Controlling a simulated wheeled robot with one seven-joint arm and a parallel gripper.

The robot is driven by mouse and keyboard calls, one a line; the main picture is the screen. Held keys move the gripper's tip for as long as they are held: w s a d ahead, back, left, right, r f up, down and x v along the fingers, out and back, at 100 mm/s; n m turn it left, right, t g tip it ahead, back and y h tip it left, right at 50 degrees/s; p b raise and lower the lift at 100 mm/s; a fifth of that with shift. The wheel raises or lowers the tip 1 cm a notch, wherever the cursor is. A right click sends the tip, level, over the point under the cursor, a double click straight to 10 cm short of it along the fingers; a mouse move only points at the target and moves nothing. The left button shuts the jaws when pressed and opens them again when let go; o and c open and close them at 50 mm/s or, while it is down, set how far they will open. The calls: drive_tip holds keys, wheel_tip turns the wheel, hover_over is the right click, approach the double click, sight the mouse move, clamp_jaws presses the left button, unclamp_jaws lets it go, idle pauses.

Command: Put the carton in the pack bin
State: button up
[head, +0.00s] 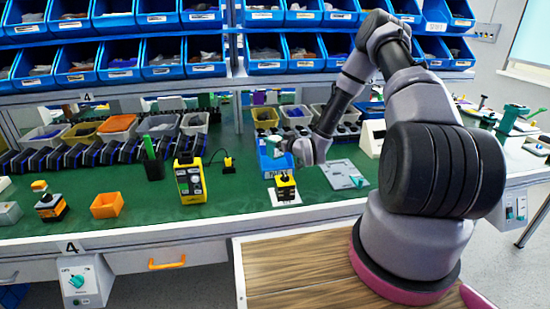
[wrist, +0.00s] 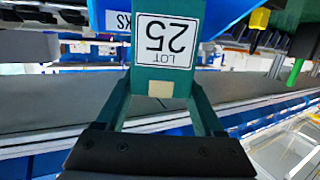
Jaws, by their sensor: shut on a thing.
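The teal carton (wrist: 168,70) fills the upper middle of the wrist view, with a white "LOT 25" label that appears upside down. My gripper (wrist: 160,98) has its two green fingers on either side of it and is shut on it. In the head view my gripper (head: 288,147) is held above the bench, at a blue bin (head: 268,163), with the carton small and hard to make out there. A blue surface (wrist: 226,16) with a partly hidden white label ending in "KS" shows behind the carton in the wrist view. I cannot tell whether the carton touches the bin.
A yellow-black switch box (head: 285,188) on a white plate stands in front of the blue bin. Shelves of blue bins (head: 120,62) rise behind.

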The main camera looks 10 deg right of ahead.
sight(279, 154)
drive_tip(key=shift+f, duration=3.05)
drive_tip(key=shift+f, duration=0.1)
drive_tip(key=o, duration=1.2)
